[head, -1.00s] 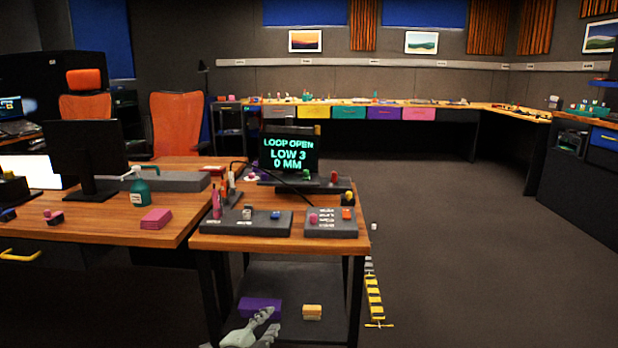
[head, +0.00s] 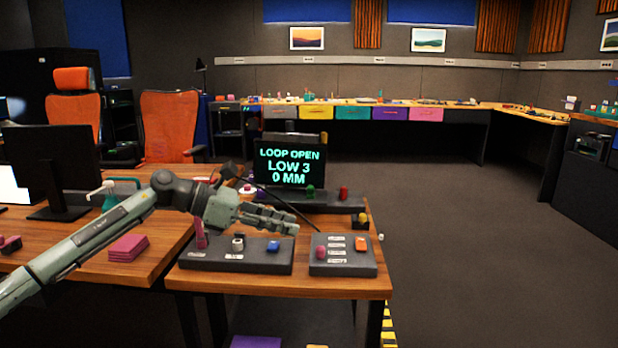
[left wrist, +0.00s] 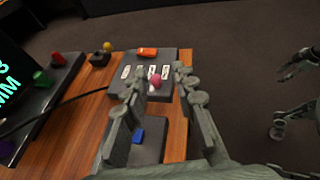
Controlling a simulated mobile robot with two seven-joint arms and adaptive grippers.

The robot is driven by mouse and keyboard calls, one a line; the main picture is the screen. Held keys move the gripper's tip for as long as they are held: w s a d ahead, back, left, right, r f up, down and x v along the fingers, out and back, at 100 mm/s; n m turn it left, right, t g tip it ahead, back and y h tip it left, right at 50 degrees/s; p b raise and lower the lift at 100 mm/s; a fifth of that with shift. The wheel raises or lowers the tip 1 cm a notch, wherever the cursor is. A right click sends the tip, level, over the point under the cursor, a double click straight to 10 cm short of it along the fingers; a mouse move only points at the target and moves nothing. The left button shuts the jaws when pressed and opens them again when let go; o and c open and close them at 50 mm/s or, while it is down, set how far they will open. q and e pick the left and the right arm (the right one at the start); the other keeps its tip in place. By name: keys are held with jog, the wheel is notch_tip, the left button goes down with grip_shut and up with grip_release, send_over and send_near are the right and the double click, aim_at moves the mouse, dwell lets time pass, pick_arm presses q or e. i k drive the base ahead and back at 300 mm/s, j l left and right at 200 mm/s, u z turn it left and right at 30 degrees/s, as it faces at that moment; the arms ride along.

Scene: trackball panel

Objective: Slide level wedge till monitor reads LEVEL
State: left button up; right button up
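The monitor (head: 290,165) reads "LOOP OPEN, LOW 3, 0 MM" in the head view. A right panel (head: 343,269) bears a pink knob (head: 321,252), labels and an orange piece (head: 361,243). I cannot tell which piece is the level wedge. My left gripper (head: 292,222) is open and empty above these panels. In the left wrist view its fingers frame the pink knob (left wrist: 155,81). My right gripper (left wrist: 296,66) shows far right, its state unclear.
Behind the panels, a rear block holds a green knob (head: 310,191) and a red knob (head: 344,193), with a dark cable nearby. The desk at left bears a dark monitor (head: 65,165) and pink blocks (head: 128,247). The floor right of the cart is open.

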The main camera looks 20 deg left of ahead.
aim_at(310, 191)
jog(key=i+j, duration=0.25)
jog(key=i, duration=0.15)
jog(key=i+j, duration=0.25)
jog(key=i, duration=0.15)
